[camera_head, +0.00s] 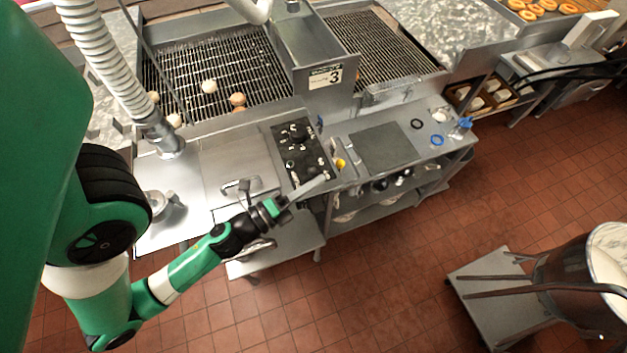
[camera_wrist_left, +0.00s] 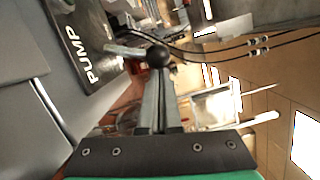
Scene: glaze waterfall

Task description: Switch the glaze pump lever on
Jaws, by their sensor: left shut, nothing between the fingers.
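The pump lever (camera_wrist_left: 158,55) is a metal rod ending in a black ball, seen in the left wrist view. It sticks out from a dark panel (camera_wrist_left: 75,45) marked PUMP. My left gripper (camera_wrist_left: 157,78) is shut and empty, its long grey fingertips just at the ball in the picture; I cannot tell whether they touch. In the head view my left gripper (camera_head: 325,179) reaches to the front edge of the black control panel (camera_head: 298,165). The lever cannot be told apart clearly there. My right gripper is not in view.
A grey mat (camera_head: 384,145) lies on the counter to the right. A cart (camera_head: 490,300) with a barrel stands at lower right. Tiled floor between is free.

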